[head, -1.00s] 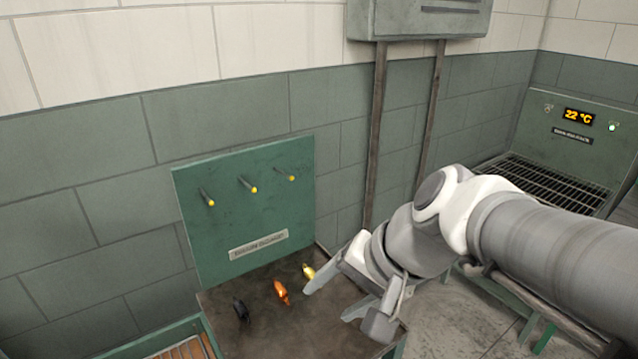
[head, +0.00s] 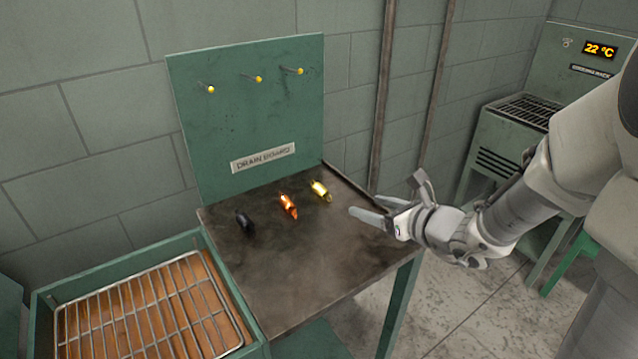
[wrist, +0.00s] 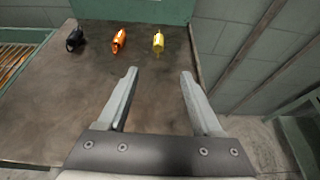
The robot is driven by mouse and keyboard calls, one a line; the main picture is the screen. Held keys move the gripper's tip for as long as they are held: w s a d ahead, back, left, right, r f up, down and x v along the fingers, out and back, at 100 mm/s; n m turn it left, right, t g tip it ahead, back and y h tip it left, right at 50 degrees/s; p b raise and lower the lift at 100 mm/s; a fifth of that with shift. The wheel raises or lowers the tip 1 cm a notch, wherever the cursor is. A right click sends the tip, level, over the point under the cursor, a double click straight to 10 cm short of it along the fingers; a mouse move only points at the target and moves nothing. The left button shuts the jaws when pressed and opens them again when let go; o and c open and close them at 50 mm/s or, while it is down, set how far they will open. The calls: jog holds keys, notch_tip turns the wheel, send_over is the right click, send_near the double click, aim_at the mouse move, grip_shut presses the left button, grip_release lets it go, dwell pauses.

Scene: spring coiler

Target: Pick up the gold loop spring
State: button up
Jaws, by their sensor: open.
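The gold loop spring (head: 321,190) lies on the brown table top (head: 290,270), the rightmost of three springs, near the foot of the green board. It also shows in the wrist view (wrist: 158,43), ahead of the fingers and roughly between their lines. My gripper (head: 385,195) is open and empty, to the right of the gold spring and apart from it. In the wrist view my gripper (wrist: 158,80) has its two fingers spread wide. An orange spring (head: 288,206) lies left of the gold one, and a black spring (head: 244,221) lies farther left.
The drain board (head: 250,110) with three yellow-tipped pegs stands upright behind the springs. A wire rack in a green tray (head: 150,310) is at the lower left. A vented cabinet reading 22 °C (head: 600,50) stands at the right. The table's front is clear.

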jog(key=b, duration=0.3)
send_near(326, 191)
jog(key=x, duration=0.4)
jog(key=shift+w+f, duration=0.3)
jog(key=shift+f, duration=0.15)
jog(key=shift+r+b+x, duration=0.2)
jog(key=shift+b+x, duration=0.55)
jog(key=shift+x, duration=2.15)
jog(key=shift+a, duration=0.2)
jog(key=shift+c, duration=0.4)
grip_shut()
